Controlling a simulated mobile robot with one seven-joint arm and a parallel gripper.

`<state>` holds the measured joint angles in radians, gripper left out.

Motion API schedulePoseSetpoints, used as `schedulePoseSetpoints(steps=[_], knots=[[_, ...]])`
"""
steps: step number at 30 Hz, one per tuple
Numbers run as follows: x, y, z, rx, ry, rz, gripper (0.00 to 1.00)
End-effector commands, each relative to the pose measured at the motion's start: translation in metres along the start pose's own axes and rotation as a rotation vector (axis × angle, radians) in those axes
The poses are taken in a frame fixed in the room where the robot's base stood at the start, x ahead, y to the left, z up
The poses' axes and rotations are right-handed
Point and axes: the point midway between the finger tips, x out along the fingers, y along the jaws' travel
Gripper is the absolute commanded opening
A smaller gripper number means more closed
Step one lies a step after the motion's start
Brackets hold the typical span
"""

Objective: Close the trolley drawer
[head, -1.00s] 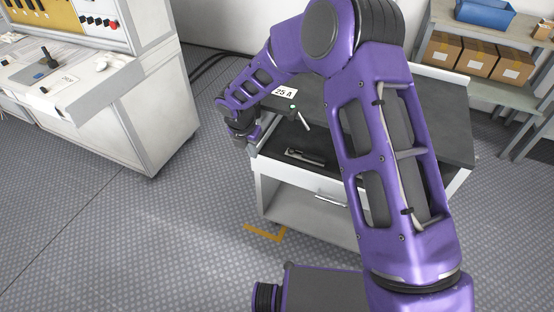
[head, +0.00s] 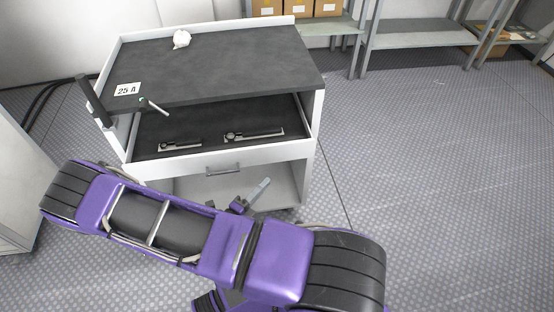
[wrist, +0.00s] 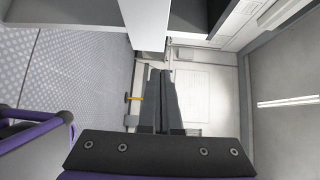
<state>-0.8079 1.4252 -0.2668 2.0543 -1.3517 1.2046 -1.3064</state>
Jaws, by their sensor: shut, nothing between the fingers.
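The trolley (head: 310,130) has a dark top and white sides. Its drawer (head: 225,160) is pulled out towards me, with a white front and a grey handle (head: 223,169). My gripper (head: 262,186) shows as a thin grey tip below and slightly right of the handle, in front of the trolley; the rest of it is largely hidden by my arm. In the wrist view my gripper (wrist: 160,72) has both fingers together with nothing between them. A white panel (wrist: 148,25), probably the drawer front, is just beyond the tips; I cannot tell whether they touch.
Two metal tools (head: 254,133) lie in the drawer. A "25 A" card (head: 127,90), a small lever and a white crumpled item (head: 181,39) are on the trolley top. Shelves (head: 415,40) with cardboard boxes (head: 282,8) stand behind. The floor to the right is clear.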

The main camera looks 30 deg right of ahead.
Motion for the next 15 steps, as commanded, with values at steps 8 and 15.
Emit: schedulePoseSetpoints(steps=[8, 15], knots=[[0.03, -0.005, -0.001, -0.012, -0.017, -0.03, 0.0], [0.082, -0.006, -0.001, -0.011, -0.014, -0.028, 0.0]])
